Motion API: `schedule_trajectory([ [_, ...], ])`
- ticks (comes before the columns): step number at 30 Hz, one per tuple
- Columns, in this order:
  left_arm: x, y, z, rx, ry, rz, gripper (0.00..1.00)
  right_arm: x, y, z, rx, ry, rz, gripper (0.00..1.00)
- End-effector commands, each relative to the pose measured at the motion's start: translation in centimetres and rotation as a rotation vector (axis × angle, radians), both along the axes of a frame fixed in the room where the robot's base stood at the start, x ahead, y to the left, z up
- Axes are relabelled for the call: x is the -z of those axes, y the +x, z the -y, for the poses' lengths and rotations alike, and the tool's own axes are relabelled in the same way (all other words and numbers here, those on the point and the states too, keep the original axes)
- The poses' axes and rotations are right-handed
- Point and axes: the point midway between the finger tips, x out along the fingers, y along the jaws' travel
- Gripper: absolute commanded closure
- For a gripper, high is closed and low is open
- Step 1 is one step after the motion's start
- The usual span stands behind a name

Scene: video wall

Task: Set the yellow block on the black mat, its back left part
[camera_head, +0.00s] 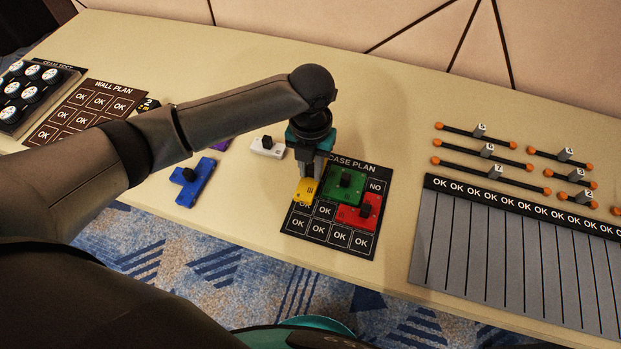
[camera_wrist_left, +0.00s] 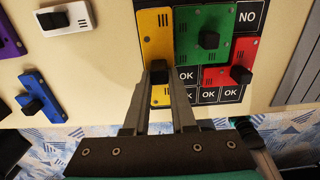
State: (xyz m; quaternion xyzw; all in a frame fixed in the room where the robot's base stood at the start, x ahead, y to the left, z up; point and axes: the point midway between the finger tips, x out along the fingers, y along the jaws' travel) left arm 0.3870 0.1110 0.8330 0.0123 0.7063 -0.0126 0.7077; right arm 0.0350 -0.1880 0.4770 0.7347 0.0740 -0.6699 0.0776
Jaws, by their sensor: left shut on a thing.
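The yellow block (camera_head: 305,191) is at the left side of the black mat (camera_head: 343,253), which is titled CASE PLAN. My left gripper (camera_head: 315,172) is shut on this block from above. In the left wrist view, the gripper's fingers (camera_wrist_left: 160,82) close around the black knob of the yellow block (camera_wrist_left: 154,35). The block lies over the mat's back left part, long side front to back, beside the green block. Whether its underside touches the mat I cannot tell. The gripper hides part of the block in the head view.
On the mat, a green block (camera_head: 337,195) is right of the yellow one, and a red block (camera_head: 350,216) is at the right. White (camera_head: 262,151) and blue (camera_head: 190,190) blocks lie left on the table. A grey-striped board (camera_head: 480,240) stands right.

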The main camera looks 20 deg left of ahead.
Motion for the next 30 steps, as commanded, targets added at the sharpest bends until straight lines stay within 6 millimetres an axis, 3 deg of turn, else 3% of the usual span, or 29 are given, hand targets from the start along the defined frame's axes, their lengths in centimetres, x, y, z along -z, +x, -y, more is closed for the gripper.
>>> schedule_trajectory([
  [7,3.7,-0.1,0.0,0.0,0.001,-0.003,1.0,1.2,0.0,0.3,0.002,-0.004,0.001,0.5],
  [19,4.2,0.0,0.0,0.0,0.002,-0.001,1.0,1.2,0.0,0.2,0.001,-0.003,0.001,0.5],
  [20,4.2,0.0,0.0,0.0,0.002,-0.001,0.74,1.2,0.0,0.2,0.001,-0.003,0.001,0.5],
  [27,4.1,0.0,0.0,0.0,0.001,-0.001,0.47,1.2,0.0,0.2,0.0,-0.003,0.001,0.5],
  [30,4.1,0.0,0.0,0.0,0.001,-0.001,0.46,1.2,0.0,0.2,-0.001,-0.002,0.0,0.5],
])
